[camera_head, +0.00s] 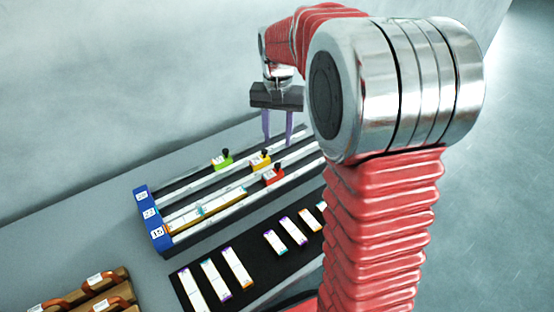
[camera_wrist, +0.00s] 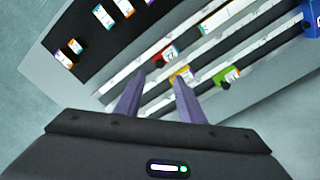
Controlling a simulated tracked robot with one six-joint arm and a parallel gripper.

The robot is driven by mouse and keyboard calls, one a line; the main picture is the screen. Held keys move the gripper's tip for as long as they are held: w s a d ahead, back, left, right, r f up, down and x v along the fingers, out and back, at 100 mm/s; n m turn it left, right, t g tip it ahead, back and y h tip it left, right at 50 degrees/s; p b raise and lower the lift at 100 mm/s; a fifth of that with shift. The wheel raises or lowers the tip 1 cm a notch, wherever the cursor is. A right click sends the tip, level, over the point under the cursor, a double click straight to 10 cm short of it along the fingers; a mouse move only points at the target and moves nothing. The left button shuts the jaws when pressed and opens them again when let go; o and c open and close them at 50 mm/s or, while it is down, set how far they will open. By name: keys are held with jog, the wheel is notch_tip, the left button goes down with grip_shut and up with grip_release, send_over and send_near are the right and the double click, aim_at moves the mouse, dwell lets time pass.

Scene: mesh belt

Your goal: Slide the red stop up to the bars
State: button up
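The red stop (camera_head: 273,174) with a dark knob sits upright on the front rail of the rack. In the wrist view the red stop (camera_wrist: 160,56) lies just beyond my fingertips. White bars with coloured ends (camera_head: 205,208) lie in a row in the front channel, against the blue end block (camera_head: 153,218). A short gap shows between the row's right end and the red stop. My gripper (camera_head: 278,140) is open and empty, fingers pointing down, above and behind the red stop; both purple fingers show in the wrist view (camera_wrist: 160,80).
A yellow stop (camera_head: 261,161) and a green stop (camera_head: 222,160) sit on the rails behind the red one. Several loose bars (camera_head: 236,266) lie on a black mat in front. Brown packages (camera_head: 88,293) lie at lower left.

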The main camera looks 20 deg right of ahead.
aim_at(278, 164)
notch_tip(278, 164, down, 10)
jog(key=shift+r, duration=0.2)
jog(key=shift+c, duration=0.7)
grip_shut()
